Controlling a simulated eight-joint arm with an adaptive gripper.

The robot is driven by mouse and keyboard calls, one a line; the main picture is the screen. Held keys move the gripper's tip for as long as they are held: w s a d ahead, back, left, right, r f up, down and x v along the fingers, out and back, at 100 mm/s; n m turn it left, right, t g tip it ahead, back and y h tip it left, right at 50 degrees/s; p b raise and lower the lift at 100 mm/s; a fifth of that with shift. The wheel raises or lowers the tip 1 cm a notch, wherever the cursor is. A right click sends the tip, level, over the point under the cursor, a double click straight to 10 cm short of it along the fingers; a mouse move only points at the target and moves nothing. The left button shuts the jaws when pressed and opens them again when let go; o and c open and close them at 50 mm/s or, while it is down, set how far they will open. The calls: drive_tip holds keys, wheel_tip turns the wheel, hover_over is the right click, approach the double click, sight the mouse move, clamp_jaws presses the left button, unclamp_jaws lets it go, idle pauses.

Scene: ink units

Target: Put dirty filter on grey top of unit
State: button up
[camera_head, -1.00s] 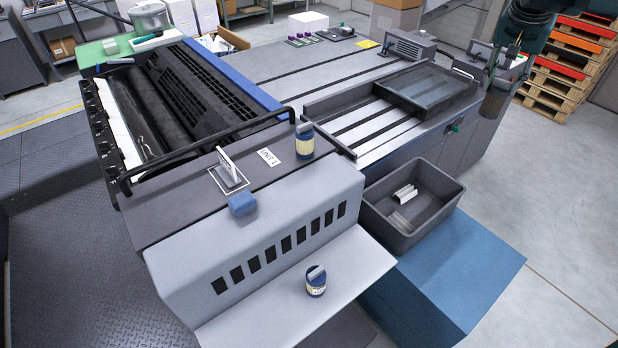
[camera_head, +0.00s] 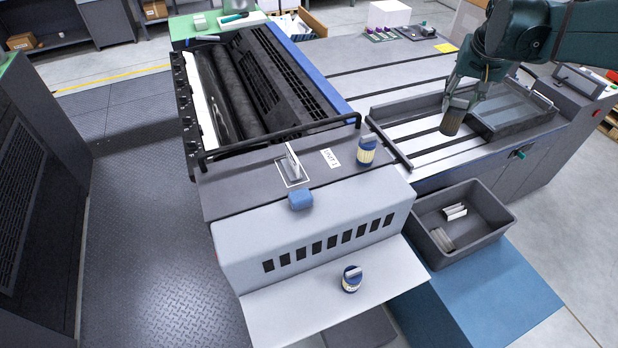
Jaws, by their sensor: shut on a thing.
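My gripper (camera_head: 461,101) is at the upper right, shut on a dull brown cylinder, which looks like the dirty filter (camera_head: 453,123). It hangs roughly upright in the view, over or in front of the slatted tray area, right of the unit's grey top. The grey top of the unit (camera_head: 245,190) carries a "UNIT 1" label (camera_head: 331,158). A blue-and-cream canister (camera_head: 366,152) stands at its right end.
Another blue-and-cream canister (camera_head: 351,281) stands on the light lower shelf (camera_head: 290,306). A dark bin (camera_head: 487,243) with pale pieces sits on a blue block (camera_head: 500,295). A black rail (camera_head: 280,138) runs behind the grey top. Bare grey surface shows left of the card.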

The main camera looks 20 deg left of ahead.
drive_tip(key=s+a+n+y+p, duration=0.1)
drive_tip(key=s+a+n+p, duration=0.4)
drive_tip(key=a, duration=0.6)
drive_tip(key=s+a+r+n+g+y+p, duration=0.1)
drive_tip(key=s+a+p, duration=0.2)
drive_tip(key=s+a, duration=0.6)
drive_tip(key=s+a+n+y+p, duration=0.15)
drive_tip(key=s+a+p, duration=0.25)
drive_tip(key=a, duration=0.9)
drive_tip(key=shift+n+h, duration=0.25)
drive_tip(key=shift+n, duration=0.2)
drive_tip(key=shift+d+f, duration=0.2)
drive_tip(key=shift+f, duration=1.1)
drive_tip(key=shift+d+f, duration=0.2)
drive_tip(key=shift+f, duration=1.05)
drive_tip(key=shift+f, duration=0.1)
drive_tip(key=shift+f+p, duration=0.4)
drive_tip(key=shift+f, duration=2.4)
drive_tip(key=shift+f, duration=0.1)
drive_tip(key=shift+f+p, duration=0.3)
drive_tip(key=shift+f, duration=1.7)
drive_tip(key=shift+f, duration=0.15)
